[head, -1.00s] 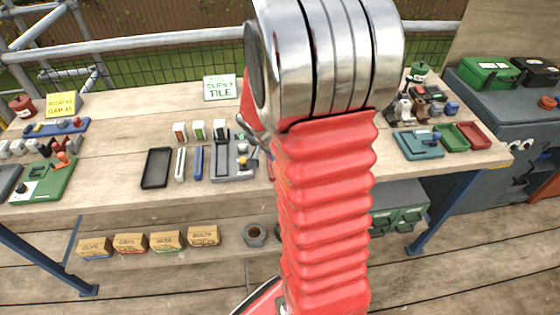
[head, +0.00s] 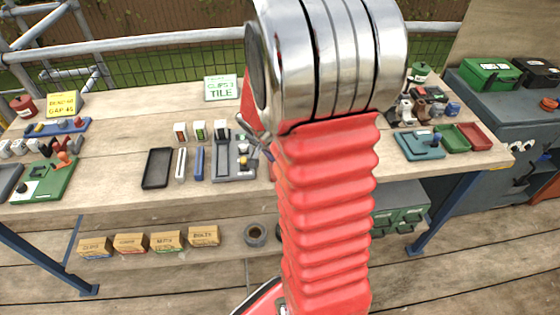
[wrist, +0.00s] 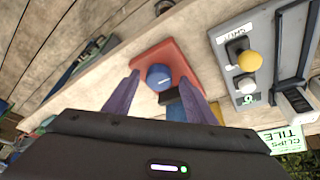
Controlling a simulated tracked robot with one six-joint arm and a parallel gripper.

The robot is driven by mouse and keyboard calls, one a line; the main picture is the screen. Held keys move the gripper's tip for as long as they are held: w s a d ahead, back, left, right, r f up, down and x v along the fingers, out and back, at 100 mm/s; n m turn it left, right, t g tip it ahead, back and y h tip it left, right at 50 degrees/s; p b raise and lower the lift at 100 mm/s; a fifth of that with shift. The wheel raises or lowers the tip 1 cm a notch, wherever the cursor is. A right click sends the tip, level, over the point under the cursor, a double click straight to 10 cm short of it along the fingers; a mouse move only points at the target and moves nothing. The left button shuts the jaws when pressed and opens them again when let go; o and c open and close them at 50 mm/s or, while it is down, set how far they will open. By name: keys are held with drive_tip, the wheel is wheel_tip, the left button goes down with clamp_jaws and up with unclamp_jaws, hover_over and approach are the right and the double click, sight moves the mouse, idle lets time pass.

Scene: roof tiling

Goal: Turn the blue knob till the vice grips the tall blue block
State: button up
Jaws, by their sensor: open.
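In the wrist view, a round blue knob (wrist: 158,77) with a pale mark on top sits on a red-orange base plate (wrist: 183,62). My gripper (wrist: 158,92) is open, its two purple fingers apart on either side of the knob; I cannot tell whether they touch it. A dark block-like part (wrist: 170,96) lies just below the knob. Below that, a blue surface (wrist: 177,113), perhaps the tall blue block, is partly hidden by my gripper body. The vice's grip on the block cannot be seen. In the head view my arm hides most of this area.
A grey fixture with a yellow knob (wrist: 250,61) and a white knob stands to the right in the wrist view. In the head view, a black tray (head: 157,168) lies left of it on the bench (head: 110,190). The "clips tile" sign (head: 220,89) stands behind.

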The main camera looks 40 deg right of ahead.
drive_tip(key=v, duration=1.3)
drive_tip(key=shift+a+r, duration=0.15)
drive_tip(key=shift+a, duration=0.1)
drive_tip(key=shift+s+a+r+n+t+y, duration=1)
drive_tip(key=shift+s+a+n, duration=1.2)
drive_tip(key=shift+a, duration=1.55)
drive_tip(key=shift+s+a+r+n+t+y, duration=0.5)
drive_tip(key=shift+s+a+r+n, duration=0.9)
drive_tip(key=shift+a+n, duration=1.9)
drive_tip(key=shift+s+a+r+n+t+y, duration=0.7)
drive_tip(key=shift+s+a+r+n, duration=0.95)
drive_tip(key=shift+a, duration=2.5)
drive_tip(key=shift+s+f+n, duration=0.1)
drive_tip(key=shift+f+n, duration=0.25)
drive_tip(key=shift+n, duration=0.1)
drive_tip(key=shift+c, duration=0.4)
